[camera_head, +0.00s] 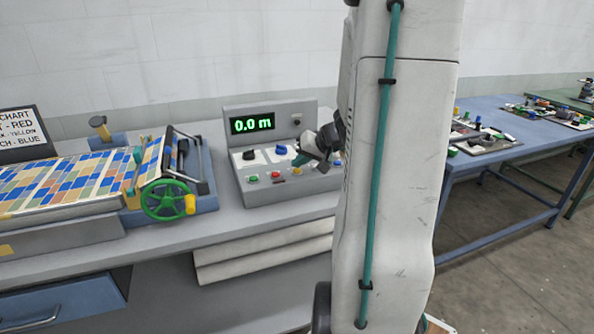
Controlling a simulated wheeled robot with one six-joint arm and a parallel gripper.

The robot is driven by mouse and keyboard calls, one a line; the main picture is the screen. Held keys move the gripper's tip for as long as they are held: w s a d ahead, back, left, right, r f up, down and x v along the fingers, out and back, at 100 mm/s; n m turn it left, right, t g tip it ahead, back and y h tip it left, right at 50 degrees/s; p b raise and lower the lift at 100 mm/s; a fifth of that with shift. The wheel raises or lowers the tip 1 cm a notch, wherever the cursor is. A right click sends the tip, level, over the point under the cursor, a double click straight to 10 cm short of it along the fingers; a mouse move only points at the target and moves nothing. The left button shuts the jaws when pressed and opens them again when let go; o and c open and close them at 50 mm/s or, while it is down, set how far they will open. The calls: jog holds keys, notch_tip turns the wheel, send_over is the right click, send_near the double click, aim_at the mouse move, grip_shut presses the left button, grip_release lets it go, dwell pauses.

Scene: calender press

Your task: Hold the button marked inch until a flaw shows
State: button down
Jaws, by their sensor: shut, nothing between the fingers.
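A grey control box (240,190) stands on the bench, its green display (252,124) reading 0.0 m. Its sloped panel carries a black knob (249,155), a blue control (281,149), a green button (253,179), a red button (276,178) and a yellow button (297,170). A chart (18,133) at the left edge is partly cut off; its lines end in RED, YELLOW and "CH - BLUE". My gripper (300,161) is shut and empty, close to the yellow button; I cannot tell whether it touches. My arm hides the box's right side.
Left of the box is a press with a green handwheel (164,200) and yellow handle, with a patchwork sheet (60,180) of coloured squares running through it. Bare grey bench (250,225) lies in front of the box. A blue table (520,135) with more panels stands at right.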

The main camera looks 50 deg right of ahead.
aim_at(300, 171)
jog(key=shift+f, duration=0.4)
dwell(0.4)
jog(key=shift+r, duration=0.2)
dwell(1.8)
jog(key=shift+r, duration=0.6)
jog(key=shift+r, duration=2.55)
